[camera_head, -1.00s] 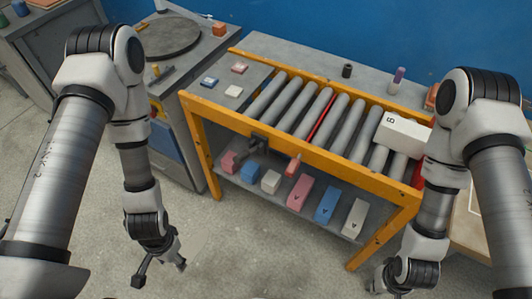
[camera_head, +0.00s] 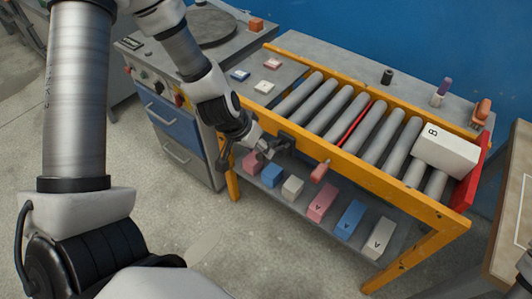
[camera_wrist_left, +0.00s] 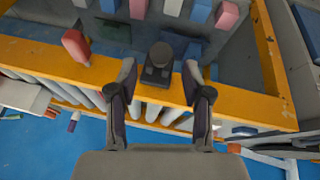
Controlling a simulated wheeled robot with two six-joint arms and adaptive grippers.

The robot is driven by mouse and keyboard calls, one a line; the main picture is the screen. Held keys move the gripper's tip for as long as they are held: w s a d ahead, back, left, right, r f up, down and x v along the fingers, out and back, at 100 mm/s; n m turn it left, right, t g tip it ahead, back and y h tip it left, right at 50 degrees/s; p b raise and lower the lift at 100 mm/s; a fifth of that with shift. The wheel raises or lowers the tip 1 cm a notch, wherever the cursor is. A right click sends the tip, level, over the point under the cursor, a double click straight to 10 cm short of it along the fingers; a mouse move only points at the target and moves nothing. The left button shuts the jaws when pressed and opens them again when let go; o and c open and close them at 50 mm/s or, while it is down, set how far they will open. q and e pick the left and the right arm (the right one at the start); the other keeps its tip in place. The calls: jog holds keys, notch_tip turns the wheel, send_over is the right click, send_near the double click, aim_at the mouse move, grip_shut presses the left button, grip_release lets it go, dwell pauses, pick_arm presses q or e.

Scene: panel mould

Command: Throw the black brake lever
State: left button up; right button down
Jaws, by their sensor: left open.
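The black brake lever (camera_head: 285,140) sits on the front rail of the orange roller conveyor (camera_head: 372,181). In the left wrist view the lever (camera_wrist_left: 160,56) shows as a round dark knob on a dark block. My left gripper (camera_head: 248,157) is open at the conveyor's front, close to the lever. In the left wrist view its two fingers (camera_wrist_left: 159,70) stand on either side of the lever with gaps, and nothing is gripped. My right gripper is not in view.
A red-handled lever (camera_head: 319,172) sticks out of the same rail, to the right. A white block marked B (camera_head: 447,150) rests on the rollers by a red end plate (camera_head: 470,182). Several coloured blocks lie on the shelf below.

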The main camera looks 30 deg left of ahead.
pick_arm(q)
jog(key=b+x, duration=0.2)
jog(key=x, duration=0.2)
jog(key=shift+w+f, duration=0.1)
jog(key=shift+f, duration=0.3)
jog(key=shift+r, duration=0.1)
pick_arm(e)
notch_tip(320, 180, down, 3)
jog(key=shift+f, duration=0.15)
pick_arm(q)
grip_shut()
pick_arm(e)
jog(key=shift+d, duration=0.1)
